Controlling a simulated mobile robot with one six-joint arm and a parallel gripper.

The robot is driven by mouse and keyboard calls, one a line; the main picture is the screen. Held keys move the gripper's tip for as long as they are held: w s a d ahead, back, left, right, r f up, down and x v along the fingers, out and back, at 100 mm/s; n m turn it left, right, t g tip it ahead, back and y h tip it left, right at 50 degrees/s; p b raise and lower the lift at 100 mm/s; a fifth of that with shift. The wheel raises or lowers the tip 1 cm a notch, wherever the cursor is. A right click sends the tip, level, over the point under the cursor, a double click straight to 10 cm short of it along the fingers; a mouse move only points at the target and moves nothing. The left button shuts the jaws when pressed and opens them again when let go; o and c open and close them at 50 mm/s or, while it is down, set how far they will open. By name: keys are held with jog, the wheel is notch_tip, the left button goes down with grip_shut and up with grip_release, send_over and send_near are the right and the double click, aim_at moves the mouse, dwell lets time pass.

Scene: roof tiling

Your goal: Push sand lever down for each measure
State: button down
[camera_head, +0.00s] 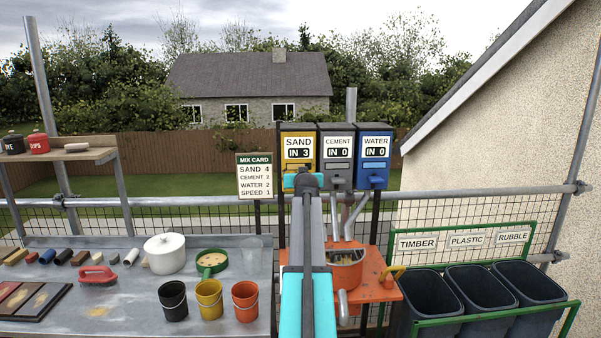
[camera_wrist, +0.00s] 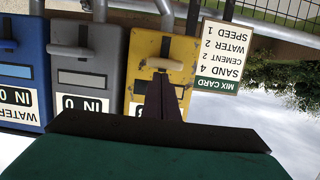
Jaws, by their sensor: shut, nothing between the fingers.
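The yellow sand dispenser (camera_head: 297,142) stands at the left of the row and its display reads IN 3. Its pale lever (camera_wrist: 164,64) shows in the wrist view, which is upside down. In the head view my arm hides that lever. My gripper (camera_wrist: 163,80) is shut and empty, its dark fingertips at the sand dispenser's front, right by the lever. I cannot tell whether they touch it. The mix card (camera_head: 255,176) reads sand 4, cement 2, water 2, speed 1.
The grey cement dispenser (camera_head: 337,143) and blue water dispenser (camera_head: 374,144) both read IN 0. An orange mixer bucket (camera_head: 346,272) sits below. Buckets, a white pot (camera_head: 164,253) and tools lie on the left bench (camera_head: 120,318). Dark bins (camera_head: 491,293) stand at the right.

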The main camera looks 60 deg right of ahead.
jog(key=shift+f, duration=0.25)
jog(key=shift+f+b, duration=1.3)
jog(key=shift+f, duration=0.55)
jog(key=s+a+r+b, duration=0.1)
jog(key=s+a+r, duration=0.4)
jog(key=a+r, duration=0.2)
jog(key=shift+s+a+b, duration=0.3)
jog(key=shift+s+a, duration=0.1)
jog(key=shift+a, duration=0.05)
dwell(0.6)
